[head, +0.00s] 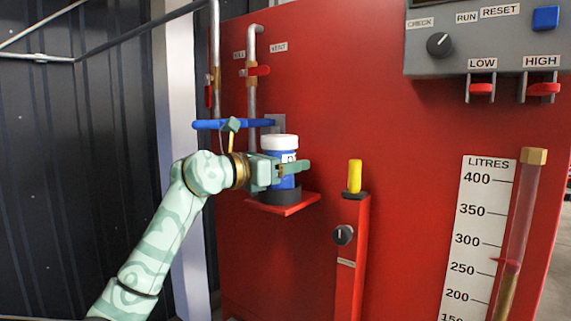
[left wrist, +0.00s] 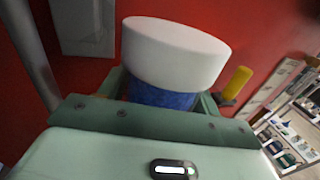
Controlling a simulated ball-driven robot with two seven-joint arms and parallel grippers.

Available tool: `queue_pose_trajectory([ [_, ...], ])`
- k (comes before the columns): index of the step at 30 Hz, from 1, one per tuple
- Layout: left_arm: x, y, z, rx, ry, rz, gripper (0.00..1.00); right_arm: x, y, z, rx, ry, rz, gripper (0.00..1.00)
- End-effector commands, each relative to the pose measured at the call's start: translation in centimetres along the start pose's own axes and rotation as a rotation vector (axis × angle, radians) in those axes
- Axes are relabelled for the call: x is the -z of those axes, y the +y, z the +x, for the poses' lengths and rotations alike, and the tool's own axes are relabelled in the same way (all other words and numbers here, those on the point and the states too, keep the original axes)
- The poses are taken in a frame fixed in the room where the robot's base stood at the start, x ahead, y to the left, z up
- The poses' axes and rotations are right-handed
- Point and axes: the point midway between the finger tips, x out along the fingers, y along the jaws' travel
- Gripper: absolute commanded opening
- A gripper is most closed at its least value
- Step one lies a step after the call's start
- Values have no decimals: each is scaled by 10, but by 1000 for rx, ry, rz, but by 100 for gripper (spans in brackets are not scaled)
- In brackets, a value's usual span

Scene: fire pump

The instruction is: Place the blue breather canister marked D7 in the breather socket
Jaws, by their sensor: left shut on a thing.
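A blue canister with a white cap (head: 280,143) stands upright over a black round socket (head: 280,193) on a small red shelf. A pale label with dark print, too small to read, shows on its side. In the left wrist view the white cap (left wrist: 177,50) fills the upper middle, with the blue body (left wrist: 162,96) below it. My left gripper (head: 293,168) is shut around the canister's body. The canister's lower end meets the dark socket; I cannot tell how deep it sits. My right gripper is not in view.
A blue lever handle (head: 232,124) lies just behind and left of the canister. Pipes with red valve handles (head: 259,71) rise above. A yellow-handled lever (head: 355,176) stands to the right on a red post. The red shelf (head: 290,208) juts from the red panel.

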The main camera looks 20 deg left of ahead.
Motion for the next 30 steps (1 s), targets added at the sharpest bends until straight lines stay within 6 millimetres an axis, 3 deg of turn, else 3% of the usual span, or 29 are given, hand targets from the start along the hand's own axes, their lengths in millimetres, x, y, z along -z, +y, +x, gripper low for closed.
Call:
queue_pose_trajectory([
  [17, 16, -1, 3, 5, 19, -8, 27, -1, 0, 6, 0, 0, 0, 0],
  [18, 17, -1, 3, 5, 19, -9, 66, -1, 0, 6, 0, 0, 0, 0],
  [21, 17, -1, 3, 5, 20, -9, 88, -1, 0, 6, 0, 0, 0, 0],
  [30, 18, -1, 1, 5, 21, -10, 88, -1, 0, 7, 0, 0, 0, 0],
])
